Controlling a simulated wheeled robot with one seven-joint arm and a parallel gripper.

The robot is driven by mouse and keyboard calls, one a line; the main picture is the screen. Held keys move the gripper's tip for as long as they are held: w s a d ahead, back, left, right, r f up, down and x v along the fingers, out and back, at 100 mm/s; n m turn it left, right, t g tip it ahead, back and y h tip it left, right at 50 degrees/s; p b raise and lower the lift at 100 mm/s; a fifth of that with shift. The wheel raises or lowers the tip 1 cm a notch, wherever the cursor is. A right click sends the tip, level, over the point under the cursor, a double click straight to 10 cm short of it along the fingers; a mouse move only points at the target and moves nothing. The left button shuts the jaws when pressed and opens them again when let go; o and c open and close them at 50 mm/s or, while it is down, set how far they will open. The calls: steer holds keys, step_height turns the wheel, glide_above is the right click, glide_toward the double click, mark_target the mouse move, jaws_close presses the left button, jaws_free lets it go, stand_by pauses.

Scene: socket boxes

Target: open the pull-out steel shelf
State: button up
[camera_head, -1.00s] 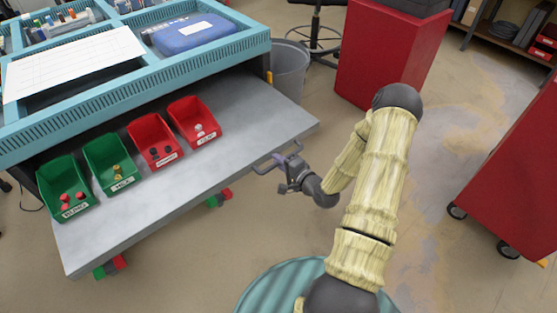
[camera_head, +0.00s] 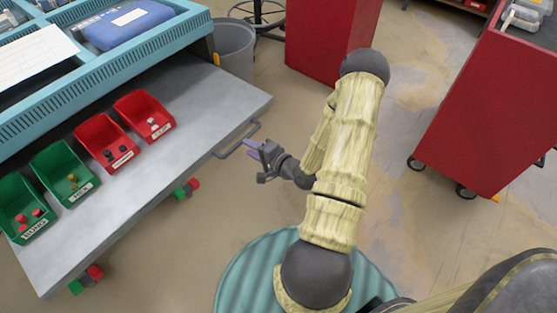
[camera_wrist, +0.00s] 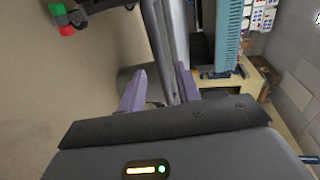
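The pull-out steel shelf (camera_head: 185,130) is a grey sheet standing well out from under the teal bench, carrying a row of bins. Its bar handle (camera_head: 228,151) is on the front edge, near the right corner. My gripper (camera_head: 251,143) is just in front of the handle, its purple fingertips near the bar. Contact cannot be told. In the wrist view my gripper (camera_wrist: 161,85) has its two fingers apart, with the grey shelf edge (camera_wrist: 160,38) showing beyond and between them. Nothing is clearly gripped.
Two green bins (camera_head: 64,172) and two red bins (camera_head: 107,143) with small parts stand on the shelf. The teal bench (camera_head: 130,65) is above. A grey waste bin (camera_head: 234,50) and red cabinets (camera_head: 325,35) stand behind and right.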

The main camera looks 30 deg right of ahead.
steer(key=v, duration=1.1)
steer(key=shift+s+p, duration=0.25)
steer(key=shift+p, duration=0.15)
steer(key=shift+d, duration=0.1)
steer(key=w+a+r+n+g+h, duration=0.35)
steer(key=r+n+g+h, duration=0.2)
steer(key=n+g, duration=0.55)
steer(key=s+a+r+n+g, duration=0.1)
steer(key=s+a+r+n, duration=0.2)
steer(key=s+a+r, duration=0.5)
step_height(320, 180, up, 24)
steer(key=w+a+p, duration=0.1)
steer(key=a+p, duration=0.1)
steer(key=p, duration=2)
steer(key=shift+w+a+f+y+p, duration=0.15)
steer(key=shift+w+a+y+p, duration=0.1)
steer(key=shift+a+y+p, duration=0.15)
